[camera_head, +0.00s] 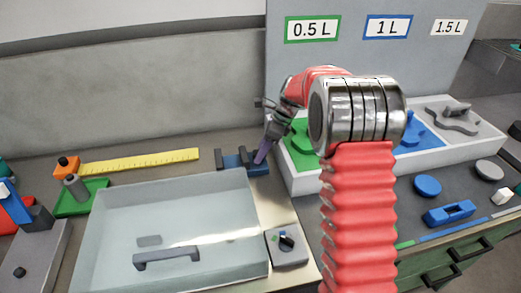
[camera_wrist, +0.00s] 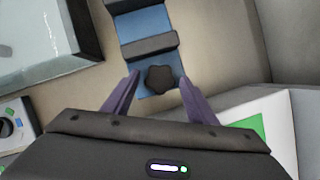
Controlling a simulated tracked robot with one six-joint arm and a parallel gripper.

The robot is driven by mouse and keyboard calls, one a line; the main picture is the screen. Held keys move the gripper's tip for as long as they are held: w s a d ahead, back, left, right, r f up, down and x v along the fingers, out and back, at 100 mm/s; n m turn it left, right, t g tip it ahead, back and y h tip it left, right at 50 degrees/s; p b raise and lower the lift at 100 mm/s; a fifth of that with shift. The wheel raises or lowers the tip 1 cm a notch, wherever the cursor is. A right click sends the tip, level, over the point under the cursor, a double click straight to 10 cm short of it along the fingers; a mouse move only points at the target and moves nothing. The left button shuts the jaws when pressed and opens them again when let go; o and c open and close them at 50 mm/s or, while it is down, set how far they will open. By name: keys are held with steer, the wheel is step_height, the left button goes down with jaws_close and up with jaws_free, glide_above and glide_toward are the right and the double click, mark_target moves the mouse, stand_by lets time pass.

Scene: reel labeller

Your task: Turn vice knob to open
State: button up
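The vice has a blue base and dark grey jaws; in the head view the vice (camera_head: 233,162) sits on the bench behind the clear-lidded box. In the wrist view the blue vice base (camera_wrist: 140,25) runs up from the dark lobed knob (camera_wrist: 161,79) at its near end. My gripper (camera_wrist: 160,88) is open, its two purple fingers standing on either side of the knob, with visible gaps. I cannot tell whether its fingertips are at the knob's height. In the head view my gripper (camera_head: 264,150) is at the vice's right end, and the knob is hidden there.
The clear-lidded box (camera_head: 175,225) stands close in front of the vice. A white tray (camera_head: 300,183) with green, blue and grey pieces is right of my gripper. A yellow ruler (camera_head: 140,161) lies to the left. A grey wall rises behind.

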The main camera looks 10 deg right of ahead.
steer(key=c, duration=0.9)
steer(key=shift+a, duration=0.2)
steer(key=shift+d, duration=0.15)
steer(key=shift+d+n, duration=0.1)
steer(key=shift+n, duration=0.2)
steer(key=shift+w+n+g, duration=0.1)
steer(key=shift+n+g, duration=0.2)
steer(key=shift+n, duration=0.1)
steer(key=n, duration=0.2)
steer(key=n+g, duration=0.1)
steer(key=n, duration=0.1)
steer(key=n+g, duration=0.1)
steer(key=shift+w+d+n, duration=0.15)
steer(key=shift+w+n, duration=0.2)
steer(key=shift+n, duration=0.05)
steer(key=n+g, duration=0.1)
steer(key=n, duration=0.4)
steer(key=shift+w+g+h, duration=0.2)
steer(key=shift+g+h, duration=0.1)
steer(key=shift+g, duration=0.1)
steer(key=shift+a+n, duration=0.2)
steer(key=shift+n, duration=0.5)
steer(key=shift+g, duration=0.3)
